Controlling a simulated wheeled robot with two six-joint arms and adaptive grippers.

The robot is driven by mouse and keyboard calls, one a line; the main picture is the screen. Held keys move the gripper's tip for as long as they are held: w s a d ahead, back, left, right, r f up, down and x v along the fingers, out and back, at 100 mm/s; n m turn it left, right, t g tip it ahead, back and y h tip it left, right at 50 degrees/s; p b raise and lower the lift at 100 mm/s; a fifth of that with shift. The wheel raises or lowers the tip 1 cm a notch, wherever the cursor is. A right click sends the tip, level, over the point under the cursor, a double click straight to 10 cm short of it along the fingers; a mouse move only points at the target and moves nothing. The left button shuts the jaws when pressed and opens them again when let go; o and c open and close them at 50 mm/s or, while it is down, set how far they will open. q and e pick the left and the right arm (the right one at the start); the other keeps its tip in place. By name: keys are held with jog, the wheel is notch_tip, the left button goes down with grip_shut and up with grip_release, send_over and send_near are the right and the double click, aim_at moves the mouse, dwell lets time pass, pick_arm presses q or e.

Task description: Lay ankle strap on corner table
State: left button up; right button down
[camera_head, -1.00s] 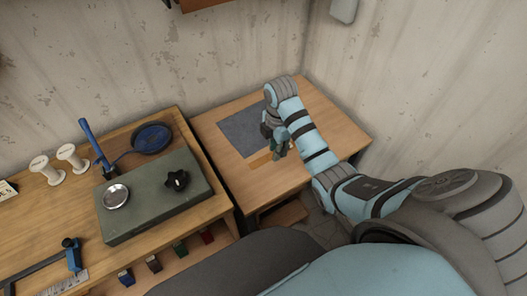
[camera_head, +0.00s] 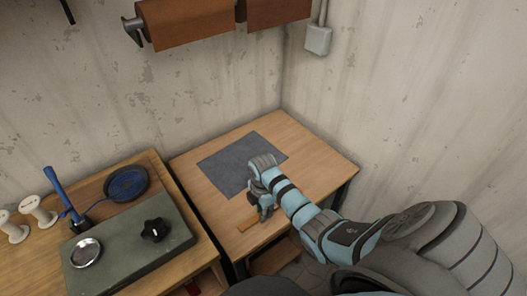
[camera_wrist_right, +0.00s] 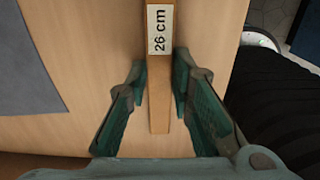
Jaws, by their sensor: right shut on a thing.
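The ankle strap (camera_head: 247,225) is a straight tan strip near the front edge of the corner table (camera_head: 315,165). In the right wrist view the strap (camera_wrist_right: 160,90) runs up the picture between the fingers and bears a white "26 cm" label. My right gripper (camera_head: 264,213) is shut on the strap, low over the tabletop. Its green-padded fingers (camera_wrist_right: 160,82) stand on both sides of the strap. I cannot tell whether the strap touches the wood. My left gripper is not in view.
A dark grey mat (camera_head: 235,168) lies on the corner table behind the strap. The table's right part is clear. At the left, a workbench holds a green-grey slab (camera_head: 120,250), a blue dish (camera_head: 127,183) and white spools (camera_head: 38,210). Walls close the corner behind.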

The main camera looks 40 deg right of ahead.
jog(key=shift+s+a+r, duration=0.1)
jog(key=shift+r, duration=0.15)
jog(key=shift+f, duration=0.25)
jog(key=c, duration=1.4)
grip_release()
jog(key=shift+r, duration=0.1)
notch_tip(320, 180, up, 12)
jog(key=shift+r+p, duration=0.15)
jog(key=shift+p, duration=1.1)
